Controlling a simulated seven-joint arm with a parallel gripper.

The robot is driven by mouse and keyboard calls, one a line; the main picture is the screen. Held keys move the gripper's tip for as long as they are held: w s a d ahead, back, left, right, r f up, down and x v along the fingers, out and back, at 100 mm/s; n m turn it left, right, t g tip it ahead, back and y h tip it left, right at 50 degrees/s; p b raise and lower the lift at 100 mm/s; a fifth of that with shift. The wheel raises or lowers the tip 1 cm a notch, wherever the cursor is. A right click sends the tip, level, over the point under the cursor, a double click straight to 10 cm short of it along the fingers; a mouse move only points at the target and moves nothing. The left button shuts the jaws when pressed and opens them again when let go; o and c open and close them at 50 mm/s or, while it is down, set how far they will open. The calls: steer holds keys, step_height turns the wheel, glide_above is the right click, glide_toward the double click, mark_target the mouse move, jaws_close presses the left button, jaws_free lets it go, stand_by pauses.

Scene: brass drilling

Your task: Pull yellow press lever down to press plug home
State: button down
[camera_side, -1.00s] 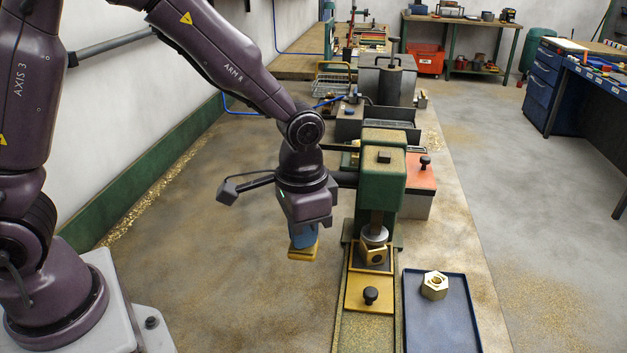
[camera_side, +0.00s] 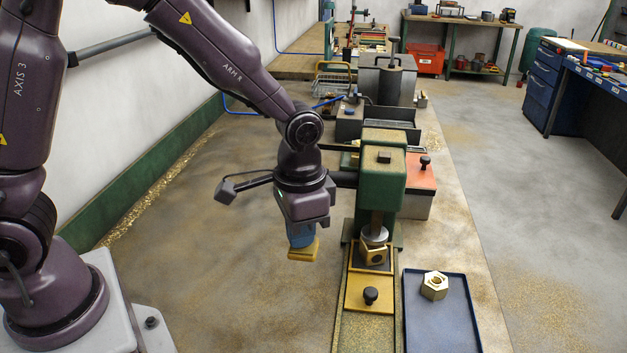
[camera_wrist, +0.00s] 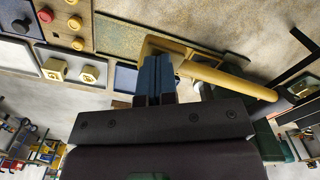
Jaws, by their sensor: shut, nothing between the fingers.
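The yellow lever (camera_wrist: 225,77) runs across the wrist view from the dark pivot end at right to a crosswise grip at left. In the side view its yellow end (camera_side: 304,253) shows just under my gripper (camera_side: 302,238). My blue fingers, also in the wrist view (camera_wrist: 155,64), are shut with nothing between them and lie over or against the lever's grip; exact contact is unclear. The green press (camera_side: 384,180) stands right of my gripper. Its grey ram (camera_side: 374,236) is over a brass part (camera_side: 373,256). The plug cannot be made out.
A brass plate with a black knob (camera_side: 369,300) lies in front of the press. A blue tray (camera_side: 440,330) at right holds a brass hex part (camera_side: 434,285). An orange-topped box (camera_side: 421,172) stands behind the press. The bench left of my gripper is clear.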

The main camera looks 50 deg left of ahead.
steer(key=shift+w+r, duration=0.1)
steer(key=shift+r, duration=1.55)
step_height(320, 180, up, 14)
steer(key=shift+r, duration=0.15)
stand_by(0.7)
steer(key=s+a+n+t, duration=0.3)
steer(key=s+a+t, duration=0.2)
steer(key=s, duration=0.9)
steer(key=a, duration=0.2)
steer(key=shift+a+f+t, duration=0.3)
steer(key=shift+a, duration=0.1)
